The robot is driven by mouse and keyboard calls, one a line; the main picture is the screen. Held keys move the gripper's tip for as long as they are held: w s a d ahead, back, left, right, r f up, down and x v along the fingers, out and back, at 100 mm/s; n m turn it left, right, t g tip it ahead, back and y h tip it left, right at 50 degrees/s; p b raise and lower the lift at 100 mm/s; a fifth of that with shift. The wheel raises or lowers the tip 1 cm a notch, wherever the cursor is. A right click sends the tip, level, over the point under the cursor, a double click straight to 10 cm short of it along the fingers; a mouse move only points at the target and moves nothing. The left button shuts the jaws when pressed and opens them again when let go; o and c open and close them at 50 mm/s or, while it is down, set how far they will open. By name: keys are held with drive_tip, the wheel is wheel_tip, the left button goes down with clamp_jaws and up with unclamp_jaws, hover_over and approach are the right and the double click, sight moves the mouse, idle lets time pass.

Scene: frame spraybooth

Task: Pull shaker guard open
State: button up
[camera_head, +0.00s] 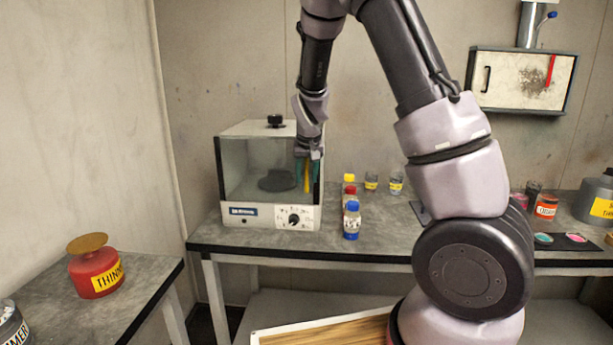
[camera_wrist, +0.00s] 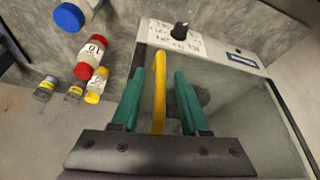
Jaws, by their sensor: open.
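The shaker (camera_head: 260,216) is a white box on the grey bench with a clear guard (camera_head: 245,170) across its front; a dark round platform (camera_head: 277,181) shows inside. A yellow bar handle (camera_wrist: 159,85) stands out along the guard's edge, upright in the head view (camera_head: 307,177) at the guard's right side. My gripper (camera_wrist: 157,78) is open, with a green finger on each side of the handle. Gaps show between handle and fingers in the wrist view. My gripper (camera_head: 307,169) is in front of the shaker's right side. The guard looks closed.
Small bottles with blue (camera_head: 352,207), red and yellow caps stand on the bench just right of the shaker, near my gripper. Small jars (camera_head: 371,181) stand behind them. A red thinner can (camera_head: 95,274) is on the left bench.

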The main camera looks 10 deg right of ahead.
clamp_jaws()
idle(1.4)
